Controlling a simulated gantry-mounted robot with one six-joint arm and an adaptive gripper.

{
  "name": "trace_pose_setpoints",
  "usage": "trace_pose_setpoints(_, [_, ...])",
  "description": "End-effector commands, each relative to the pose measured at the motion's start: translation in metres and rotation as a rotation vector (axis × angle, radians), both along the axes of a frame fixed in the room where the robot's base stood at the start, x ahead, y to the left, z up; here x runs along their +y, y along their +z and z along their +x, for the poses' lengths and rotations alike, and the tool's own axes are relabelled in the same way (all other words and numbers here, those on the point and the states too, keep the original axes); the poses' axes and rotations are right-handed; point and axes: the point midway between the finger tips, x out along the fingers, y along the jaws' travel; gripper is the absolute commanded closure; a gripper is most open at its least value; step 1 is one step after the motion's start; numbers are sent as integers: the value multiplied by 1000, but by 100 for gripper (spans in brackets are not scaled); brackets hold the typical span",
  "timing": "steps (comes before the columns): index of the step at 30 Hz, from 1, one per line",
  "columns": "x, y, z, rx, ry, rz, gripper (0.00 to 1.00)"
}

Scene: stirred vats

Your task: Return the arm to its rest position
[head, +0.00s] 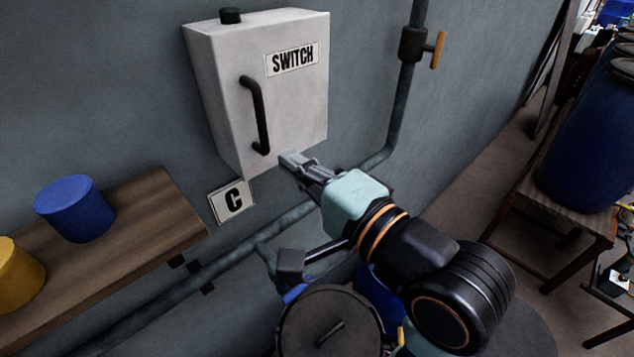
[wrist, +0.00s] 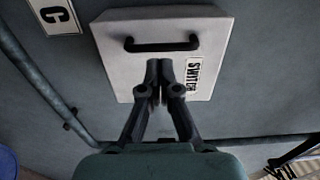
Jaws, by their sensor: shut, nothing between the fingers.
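My gripper (head: 290,160) is shut and empty in front of the lower edge of the white switch box in the head view. In the wrist view my gripper (wrist: 159,82) shows its two fingers together, pointing at the box. The switch box (head: 292,102) hangs on the grey wall with a black handle (head: 256,115) and a "SWITCH" label (head: 292,60). The box door looks closed. The box also shows in the wrist view (wrist: 112,52), its handle (wrist: 162,45) beyond the fingertips. I cannot tell whether the fingertips touch the box.
A wooden shelf (head: 140,215) at left holds a blue pot (head: 75,208) and a yellow pot (head: 18,275). A pipe with an orange-handled valve (head: 413,45) runs along the wall. A dark-lidded vat (head: 310,325) stands below my arm. Blue barrels (head: 592,130) stand at right.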

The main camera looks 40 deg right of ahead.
Motion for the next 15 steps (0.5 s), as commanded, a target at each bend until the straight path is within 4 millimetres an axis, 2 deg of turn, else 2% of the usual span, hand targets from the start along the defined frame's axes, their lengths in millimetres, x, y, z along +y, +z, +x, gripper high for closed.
trace_pose_setpoints(3, [4, -2, -27, -2, -3, -2, 100])
trace_pose_setpoints(6, [6, -1, -41, -2, -2, -1, 100])
trace_pose_setpoints(9, [8, 0, -49, -1, -1, 0, 100])
trace_pose_setpoints(15, [8, 0, -50, 0, 1, 0, 100])
